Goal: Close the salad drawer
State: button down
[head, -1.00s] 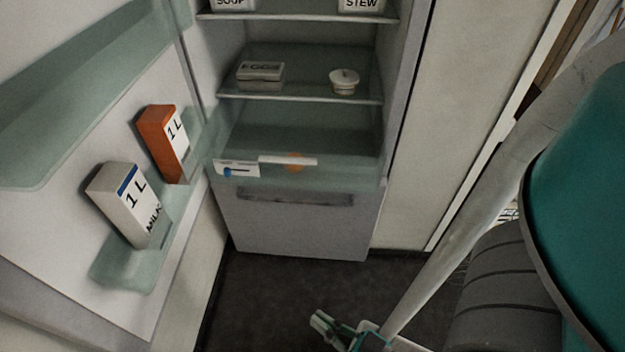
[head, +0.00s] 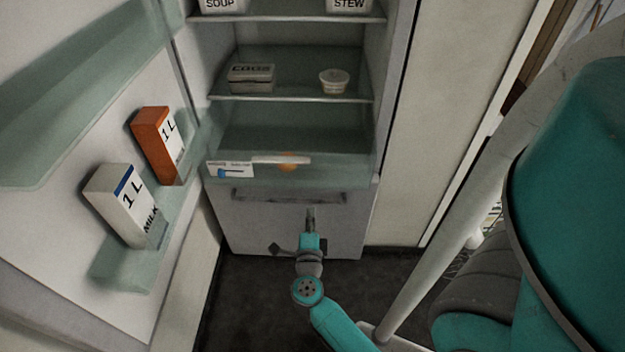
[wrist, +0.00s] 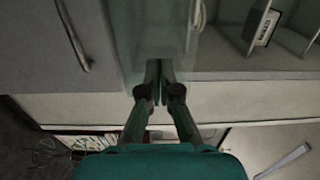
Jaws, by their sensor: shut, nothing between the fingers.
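The salad drawer (head: 345,168) is a clear greenish bin low in the fridge, under the lowest glass shelf. It stands out somewhat past the shelf edge. My gripper (head: 310,212) is in front of the fridge, below the drawer front in the head view. Its fingers are shut and empty. In the wrist view the fingertips (wrist: 159,66) overlap the drawer's clear front (wrist: 150,30); contact cannot be told.
The open fridge door stands at left with an orange carton (head: 156,146) and a milk carton (head: 124,204). Below the drawer is a grey lower front with a bar handle (head: 288,196). An egg box (head: 251,77) and a small tub (head: 334,81) sit on the shelf.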

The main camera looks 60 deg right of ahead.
aim_at(314, 172)
jog(key=shift+m, duration=0.3)
jog(key=x, duration=1.4)
jog(key=shift+d+f, duration=0.3)
jog(key=shift+d, duration=0.1)
